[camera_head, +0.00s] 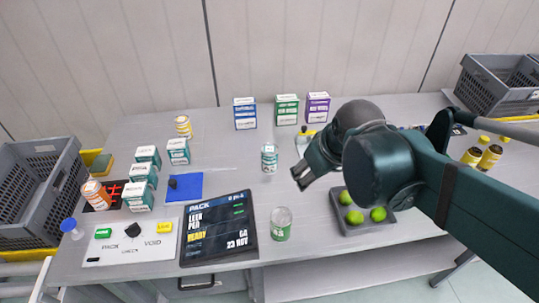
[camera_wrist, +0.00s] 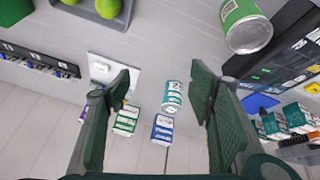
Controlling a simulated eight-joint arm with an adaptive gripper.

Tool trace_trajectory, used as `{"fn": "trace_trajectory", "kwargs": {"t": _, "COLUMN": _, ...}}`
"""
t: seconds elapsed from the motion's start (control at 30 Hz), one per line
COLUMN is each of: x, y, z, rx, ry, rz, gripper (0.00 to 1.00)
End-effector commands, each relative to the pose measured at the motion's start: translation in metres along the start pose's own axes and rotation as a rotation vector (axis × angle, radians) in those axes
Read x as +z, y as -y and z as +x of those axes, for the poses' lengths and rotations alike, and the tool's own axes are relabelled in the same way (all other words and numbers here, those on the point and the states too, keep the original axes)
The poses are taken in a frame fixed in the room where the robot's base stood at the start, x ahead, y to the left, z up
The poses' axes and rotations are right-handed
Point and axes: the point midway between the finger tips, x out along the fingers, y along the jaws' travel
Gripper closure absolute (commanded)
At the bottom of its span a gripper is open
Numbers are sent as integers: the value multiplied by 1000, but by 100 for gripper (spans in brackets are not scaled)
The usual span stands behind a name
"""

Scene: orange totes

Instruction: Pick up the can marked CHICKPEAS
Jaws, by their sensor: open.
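A teal-and-white can (camera_head: 270,158) stands upright near the middle of the table. In the wrist view the same can (camera_wrist: 173,97) shows between the fingers, some way beyond them. A silver-topped can with a green label (camera_head: 281,224) stands closer to the front edge, beside the tablet; it shows at the upper right of the wrist view (camera_wrist: 247,27). The lettering on both cans is too small to read, so I cannot tell which says CHICKPEAS. My gripper (camera_head: 303,176) is open and empty above the table, right of both cans. Its spread fingers also show in the wrist view (camera_wrist: 160,90).
A dark tablet (camera_head: 218,228) lies left of the green can. A grey tray (camera_head: 384,218) with green balls is to the right. Several boxes (camera_head: 287,110) stand at the back; teal boxes (camera_head: 140,193) stand left by a blue mat (camera_head: 188,186). A yellow-labelled can (camera_head: 183,126) is behind.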

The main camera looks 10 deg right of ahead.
Motion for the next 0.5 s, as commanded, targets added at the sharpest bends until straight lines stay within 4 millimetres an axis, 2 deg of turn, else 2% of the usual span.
{"fn": "trace_trajectory", "kwargs": {"t": 0.03, "x": -9, "y": -1, "z": -2, "rx": -5, "ry": 10, "rz": -26, "gripper": 47}}
{"fn": "trace_trajectory", "kwargs": {"t": 0.5, "x": -64, "y": -2, "z": 11, "rx": -65, "ry": 104, "rz": -297, "gripper": 47}}
